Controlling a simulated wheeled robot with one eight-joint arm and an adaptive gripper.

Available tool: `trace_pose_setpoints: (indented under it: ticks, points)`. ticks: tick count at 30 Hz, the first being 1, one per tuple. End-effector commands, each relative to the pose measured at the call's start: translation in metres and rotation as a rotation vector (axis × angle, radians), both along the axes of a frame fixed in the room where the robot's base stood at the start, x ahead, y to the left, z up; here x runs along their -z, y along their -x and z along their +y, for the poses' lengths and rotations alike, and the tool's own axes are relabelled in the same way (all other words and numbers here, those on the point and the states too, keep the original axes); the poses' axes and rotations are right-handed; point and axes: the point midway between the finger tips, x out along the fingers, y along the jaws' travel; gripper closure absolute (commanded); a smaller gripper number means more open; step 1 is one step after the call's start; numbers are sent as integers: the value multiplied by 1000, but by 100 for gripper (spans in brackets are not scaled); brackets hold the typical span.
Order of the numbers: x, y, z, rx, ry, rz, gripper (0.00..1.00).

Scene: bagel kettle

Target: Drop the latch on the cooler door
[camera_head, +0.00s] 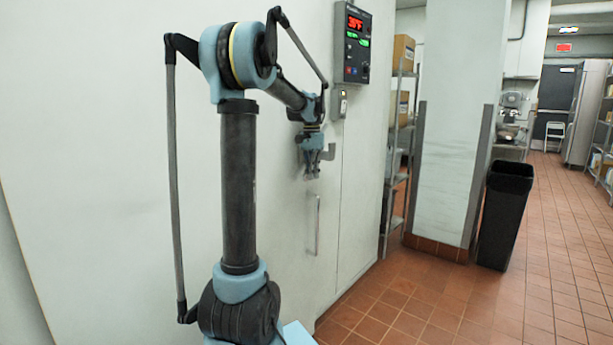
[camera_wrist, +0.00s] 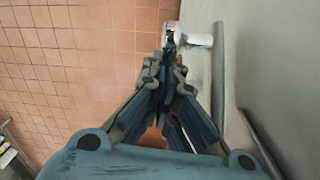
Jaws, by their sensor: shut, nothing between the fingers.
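The white cooler door (camera_head: 275,235) fills the left side of the head view, with a vertical pull handle (camera_head: 318,225) below my gripper. A small grey metal latch piece (camera_head: 328,152) shows just right of my gripper, near the door's seam. My gripper (camera_head: 312,174) points down close in front of the door and is shut and empty. In the wrist view my shut fingertips (camera_wrist: 170,48) are close beside a pale latch part (camera_wrist: 200,39). The fingers partly hide it, so I cannot tell whether they touch it. A long grey bar (camera_wrist: 218,85) runs along the door surface there.
A control panel (camera_head: 353,45) with red and green digits is on the wall above right of my gripper. A shelf rack (camera_head: 399,150) with boxes, a white pillar (camera_head: 450,150) and a black bin (camera_head: 502,215) stand to the right. The tiled floor (camera_head: 560,260) is open beyond.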

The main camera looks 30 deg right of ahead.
Motion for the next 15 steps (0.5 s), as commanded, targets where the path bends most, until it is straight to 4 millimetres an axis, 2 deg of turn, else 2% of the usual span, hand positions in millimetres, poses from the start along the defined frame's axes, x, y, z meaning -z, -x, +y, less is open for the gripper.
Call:
trace_pose_setpoints:
  ticks: [5,15]
  points:
    - [-7,10,-3,17,-1,0,100]
    - [-23,15,10,18,-1,-1,100]
